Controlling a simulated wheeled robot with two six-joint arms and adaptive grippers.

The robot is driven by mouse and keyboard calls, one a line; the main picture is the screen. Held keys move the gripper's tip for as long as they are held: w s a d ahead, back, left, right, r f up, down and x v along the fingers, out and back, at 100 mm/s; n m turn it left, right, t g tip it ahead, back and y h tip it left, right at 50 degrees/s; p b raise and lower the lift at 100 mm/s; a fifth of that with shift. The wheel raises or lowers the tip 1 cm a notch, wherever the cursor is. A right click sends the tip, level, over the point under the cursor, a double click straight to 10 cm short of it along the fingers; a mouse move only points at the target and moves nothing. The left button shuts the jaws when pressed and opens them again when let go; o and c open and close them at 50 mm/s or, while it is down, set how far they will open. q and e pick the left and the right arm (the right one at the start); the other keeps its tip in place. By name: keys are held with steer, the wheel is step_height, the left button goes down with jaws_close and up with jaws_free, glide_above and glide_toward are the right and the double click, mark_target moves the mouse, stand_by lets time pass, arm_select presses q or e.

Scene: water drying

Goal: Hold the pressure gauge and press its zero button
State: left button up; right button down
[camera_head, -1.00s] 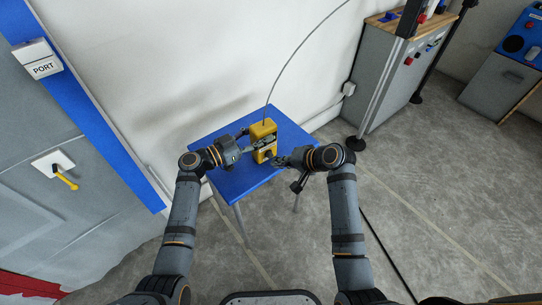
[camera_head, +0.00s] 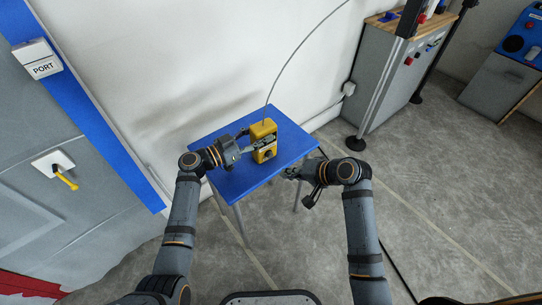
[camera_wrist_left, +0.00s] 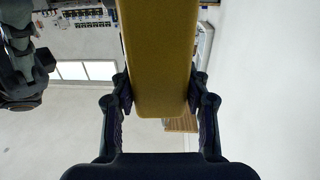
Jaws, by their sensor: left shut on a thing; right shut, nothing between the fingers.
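The yellow pressure gauge (camera_head: 264,129) stands on the small blue table (camera_head: 230,184), with a dark round knob or button low on its front and a thin cable rising from its top. My left gripper (camera_head: 246,146) is shut on the gauge from the left side. In the left wrist view the yellow body (camera_wrist_left: 158,60) is between the two dark fingers, with my left gripper (camera_wrist_left: 160,95) on both its sides. My right gripper (camera_head: 289,172) is shut and empty, to the right of the gauge and apart from it, near the table's right edge. The zero button cannot be told clearly.
A white wall (camera_head: 200,60) stands right behind the table. A grey cabinet (camera_head: 378,85) with a wooden top and a post (camera_head: 385,75) stand at the back right. A grey door panel with a yellow handle (camera_head: 66,181) is at the left. The floor on the right is mostly clear.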

arm_select(q)
steer(key=o, duration=1.3)
steer(key=shift+o, duration=0.2)
steer(key=v, duration=1.2)
